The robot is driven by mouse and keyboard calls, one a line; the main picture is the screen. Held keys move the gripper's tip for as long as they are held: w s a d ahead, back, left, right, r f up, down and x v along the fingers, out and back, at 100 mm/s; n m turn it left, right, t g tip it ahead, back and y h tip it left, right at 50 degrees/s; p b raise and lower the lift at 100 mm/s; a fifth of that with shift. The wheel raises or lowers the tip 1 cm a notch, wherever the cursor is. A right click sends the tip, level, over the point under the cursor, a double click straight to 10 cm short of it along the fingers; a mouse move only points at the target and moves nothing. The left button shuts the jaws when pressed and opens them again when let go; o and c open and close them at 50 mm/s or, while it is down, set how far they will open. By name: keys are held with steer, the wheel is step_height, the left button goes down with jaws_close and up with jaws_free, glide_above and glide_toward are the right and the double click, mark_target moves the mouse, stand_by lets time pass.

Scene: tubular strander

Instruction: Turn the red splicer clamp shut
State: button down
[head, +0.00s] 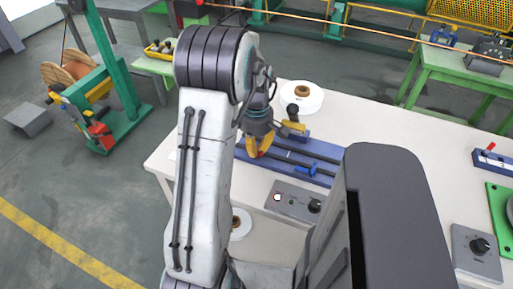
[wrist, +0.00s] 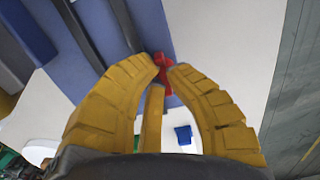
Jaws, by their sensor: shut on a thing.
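The red splicer clamp (wrist: 163,62) shows in the wrist view between my yellow fingertips, at the edge of a blue base (wrist: 155,25). My gripper (wrist: 165,74) is shut on it; the fingers hide part of it, so its exact angle cannot be told. In the head view my gripper (head: 256,150) points down at the left end of the blue base (head: 290,158) with dark rails, on the white table. Only a small spot of red (head: 262,153) shows at the fingertips there.
A white spool (head: 302,96) stands behind the blue base. A grey control box (head: 296,203) lies in front of it. Further right are a blue block with a red lever (head: 490,160) and another knob box (head: 477,255).

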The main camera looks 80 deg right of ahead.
stand_by(0.4)
steer(key=c, duration=1.2)
jaws_free()
step_height(320, 180, up, 12)
stand_by(0.6)
